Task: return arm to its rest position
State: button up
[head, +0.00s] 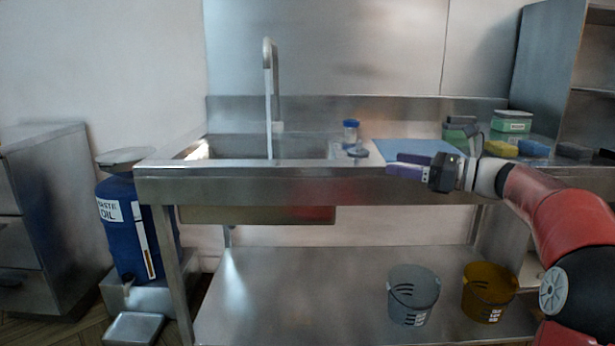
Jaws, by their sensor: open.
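My gripper (408,165) is at the right of the head view, at the end of my red arm. Its purple fingers point left, in front of the steel counter's front edge (260,183) and the blue mat (412,148). The fingers are apart and nothing shows between them. My arm reaches in from the right edge of the picture, bent at the elbow.
The counter holds a sink with a tall faucet (268,85), a blue-capped jar (350,132), a yellow sponge (501,149) and green containers (512,121). A grey bucket (413,294) and amber bucket (489,291) stand on the lower shelf. A blue waste oil drum (128,225) stands left.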

jog(key=s+a+f+n+g+h, duration=0.4)
jog(key=s+a+f+n+h, duration=0.5)
jog(key=s+a, duration=0.45)
jog(key=s+d+f+n+h, duration=0.3)
jog(key=s+f+n, duration=0.3)
jog(key=s, duration=0.5)
jog(key=s+d+f+n+h, duration=0.3)
jog(key=s+d+f+n, duration=0.2)
jog(key=s, duration=0.6)
notch_tip(320, 180, down, 2)
jog(key=n, duration=0.3)
jog(key=shift+d+f+n+t+h, duration=0.15)
jog(key=shift+d+n+t+h, duration=0.05)
jog(key=shift+n+t+h, duration=0.2)
jog(key=shift+c, duration=0.3)
